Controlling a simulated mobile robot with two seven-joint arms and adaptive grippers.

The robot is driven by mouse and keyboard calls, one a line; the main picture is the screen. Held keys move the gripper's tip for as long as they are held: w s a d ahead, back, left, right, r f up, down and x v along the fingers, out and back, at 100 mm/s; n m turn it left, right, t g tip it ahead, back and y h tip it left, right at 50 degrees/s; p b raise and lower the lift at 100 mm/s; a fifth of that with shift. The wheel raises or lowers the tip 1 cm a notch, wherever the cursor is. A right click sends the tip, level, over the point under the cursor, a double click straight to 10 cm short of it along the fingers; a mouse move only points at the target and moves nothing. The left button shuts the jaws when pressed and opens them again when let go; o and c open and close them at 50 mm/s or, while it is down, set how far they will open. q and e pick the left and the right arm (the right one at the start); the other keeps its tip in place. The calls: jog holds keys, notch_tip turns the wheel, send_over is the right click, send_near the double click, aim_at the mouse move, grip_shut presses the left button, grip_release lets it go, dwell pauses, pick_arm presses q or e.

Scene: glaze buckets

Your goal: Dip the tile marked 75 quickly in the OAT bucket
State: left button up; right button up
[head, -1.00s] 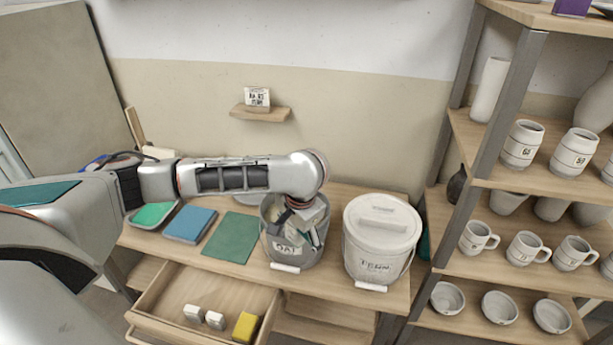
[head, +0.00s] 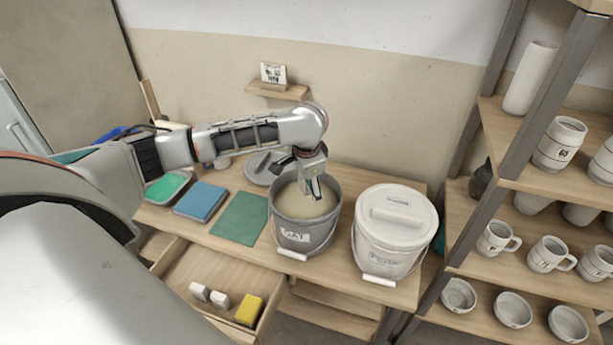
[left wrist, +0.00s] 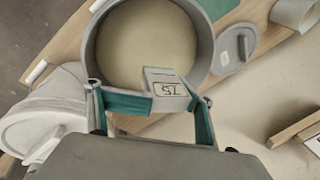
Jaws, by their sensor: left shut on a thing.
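The tile marked 75 (left wrist: 165,88) is a small pale slab with a black number. My left gripper (left wrist: 150,104) is shut on it, with teal finger pads on both sides. In the head view my left gripper (head: 316,190) points down over the right part of the open OAT bucket (head: 291,237), and the tile is mostly hidden there. The grey bucket holds beige glaze (head: 298,203) and also shows in the left wrist view (left wrist: 92,45). I cannot tell whether the tile touches the glaze. My right gripper is not in view.
A lidded white bucket (head: 384,238) stands close to the right. A loose grey lid (head: 258,170) lies behind the OAT bucket. A green mat (head: 240,218) and blue slab (head: 200,201) are left. An open drawer (head: 190,268) juts out in front; pottery shelves stand right.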

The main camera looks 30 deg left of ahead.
pick_arm(q)
jog(key=shift+f, duration=2)
jog(key=shift+f, duration=2.8)
jog(key=shift+r, duration=3.05)
jog(key=shift+r, duration=3.85)
jog(key=shift+c, duration=0.2)
